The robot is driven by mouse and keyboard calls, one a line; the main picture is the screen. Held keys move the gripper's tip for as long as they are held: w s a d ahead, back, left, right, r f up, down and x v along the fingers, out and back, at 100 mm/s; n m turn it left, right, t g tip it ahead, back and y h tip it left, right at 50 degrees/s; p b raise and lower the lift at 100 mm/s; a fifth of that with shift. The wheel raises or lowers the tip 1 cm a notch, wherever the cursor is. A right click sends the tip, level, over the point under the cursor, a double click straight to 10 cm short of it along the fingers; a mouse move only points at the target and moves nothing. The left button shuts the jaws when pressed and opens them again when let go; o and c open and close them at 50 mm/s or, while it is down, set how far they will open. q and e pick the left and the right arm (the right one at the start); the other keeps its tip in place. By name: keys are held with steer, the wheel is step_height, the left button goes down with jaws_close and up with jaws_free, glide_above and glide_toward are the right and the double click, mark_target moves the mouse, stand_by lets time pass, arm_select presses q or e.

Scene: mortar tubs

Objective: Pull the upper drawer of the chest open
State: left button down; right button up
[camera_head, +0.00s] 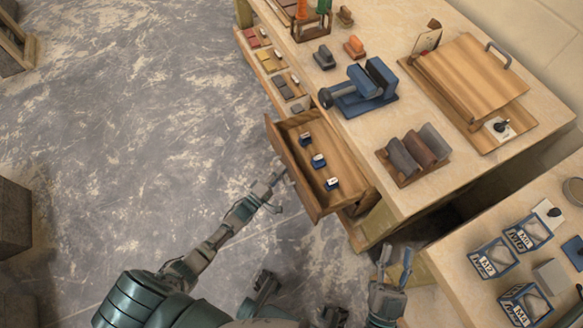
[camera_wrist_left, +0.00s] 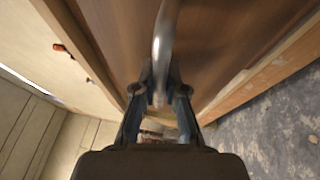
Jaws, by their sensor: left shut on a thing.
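The upper wooden drawer (camera_head: 345,172) of the chest stands pulled out from under the workbench top in the head view. Several small blue-and-white items (camera_head: 318,160) lie inside it. My left gripper (camera_head: 277,188) is at the outer face of the drawer front. In the left wrist view, the fingers of my left gripper (camera_wrist_left: 159,98) are shut on the curved metal handle (camera_wrist_left: 166,38) of the brown drawer front (camera_wrist_left: 115,35). My right gripper (camera_head: 393,264) is open and empty, below and right of the drawer near the bench corner.
The bench top (camera_head: 352,131) carries a blue vise (camera_head: 362,88), a block of dark bars (camera_head: 417,150) and a wooden press-like box (camera_head: 470,75). A second table (camera_head: 455,262) at the lower right holds several labelled tubs (camera_head: 494,259). The grey floor (camera_head: 130,120) left of the drawer is clear.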

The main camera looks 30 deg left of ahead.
arm_select(q)
steer(key=s+a, duration=0.4)
steer(key=shift+s+f+p, duration=0.15)
steer(key=shift+s+p, duration=0.05)
steer(key=shift+p, duration=0.2)
arm_select(e)
steer(key=shift+w+a+f+g, duration=0.1)
steer(key=shift+a+f+g, duration=0.15)
steer(key=shift+f+g, duration=0.35)
steer(key=shift+w+a+f+g, duration=0.1)
steer(key=shift+a+f+g, duration=0.1)
steer(key=shift+f+g, duration=0.35)
arm_select(q)
steer(key=shift+a, duration=0.1)
arm_select(e)
steer(key=shift+d, duration=0.1)
arm_select(q)
steer(key=c, duration=1.2)
jaws_free()
steer(key=shift+f, duration=0.1)
steer(key=v, duration=1.2)
arm_select(e)
steer(key=shift+a, duration=0.25)
steer(key=shift+w, duration=0.1)
